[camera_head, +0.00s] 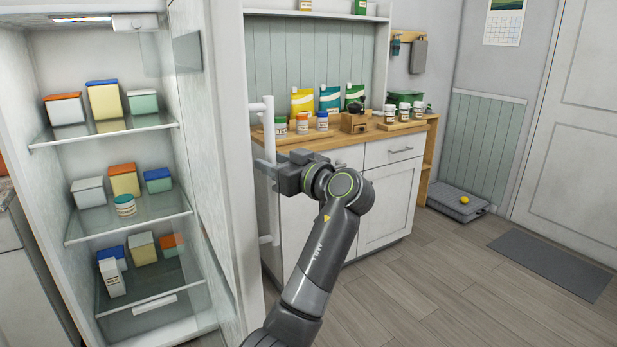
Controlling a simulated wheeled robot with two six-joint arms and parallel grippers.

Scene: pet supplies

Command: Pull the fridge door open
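The fridge (52,185) stands at the left with its lit inside in plain view. Its white door (232,150) is swung open toward me, its edge facing me and its outer face turned right. A white vertical bar handle (268,125) stands off that outer face. The far finger is partly hidden. My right gripper is not in view.
Glass fridge shelves (130,225) hold several lidded boxes. A grey mat (550,263) lies at the right. The wood floor (440,290) in front is clear.

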